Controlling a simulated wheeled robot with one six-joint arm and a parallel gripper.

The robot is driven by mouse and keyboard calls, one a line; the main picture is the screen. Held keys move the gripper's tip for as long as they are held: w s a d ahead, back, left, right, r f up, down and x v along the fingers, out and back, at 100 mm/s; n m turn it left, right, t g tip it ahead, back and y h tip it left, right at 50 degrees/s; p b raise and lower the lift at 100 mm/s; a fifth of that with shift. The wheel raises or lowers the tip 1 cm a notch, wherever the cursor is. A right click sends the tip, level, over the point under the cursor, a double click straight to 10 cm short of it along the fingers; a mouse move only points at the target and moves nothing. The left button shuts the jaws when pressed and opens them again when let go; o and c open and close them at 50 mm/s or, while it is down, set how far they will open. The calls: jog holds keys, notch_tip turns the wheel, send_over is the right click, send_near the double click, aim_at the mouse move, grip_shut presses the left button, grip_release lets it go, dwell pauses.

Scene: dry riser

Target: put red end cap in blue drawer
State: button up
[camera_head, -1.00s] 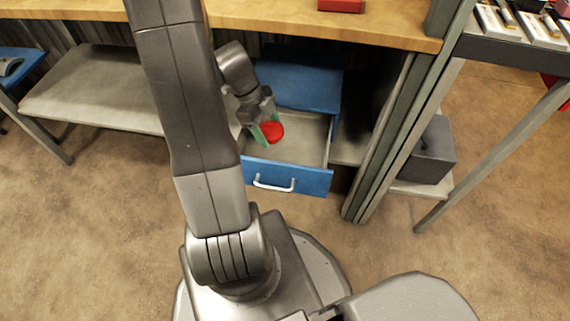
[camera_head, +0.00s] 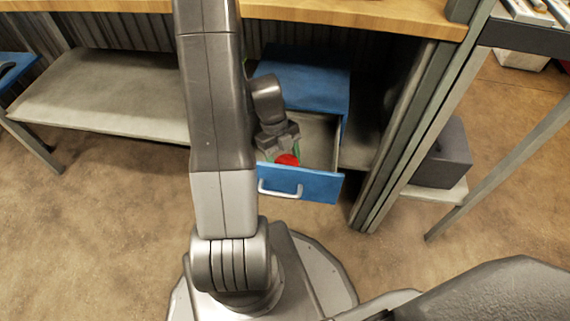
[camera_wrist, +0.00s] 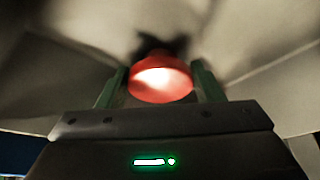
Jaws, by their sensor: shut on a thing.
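The red end cap (camera_head: 287,160) is between the green fingers of my gripper (camera_head: 283,154), inside the open blue drawer (camera_head: 318,188). In the wrist view, the red end cap (camera_wrist: 160,80) sits between the two fingers of my gripper (camera_wrist: 162,84), which is shut on it. A dark shadow lies just behind the cap on the drawer's pale inner surface. I cannot tell whether the cap touches the drawer floor. The drawer is pulled out, with a silver handle on its blue front. My arm hides the drawer's left part.
A wooden worktop (camera_head: 350,20) runs above the drawer's blue cabinet (camera_head: 305,78). A grey shelf (camera_head: 110,95) lies to the left. A metal post (camera_head: 405,135) stands to the right, with a dark box (camera_head: 445,155) beyond it.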

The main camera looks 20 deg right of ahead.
jog(key=shift+f, duration=0.35)
jog(key=shift+f, duration=0.15)
jog(key=o, duration=1.1)
jog(key=shift+r, duration=0.2)
jog(key=shift+r, duration=0.2)
jog(key=p+v, duration=0.3)
jog(key=v, duration=0.4)
jog(key=shift+w, duration=0.15)
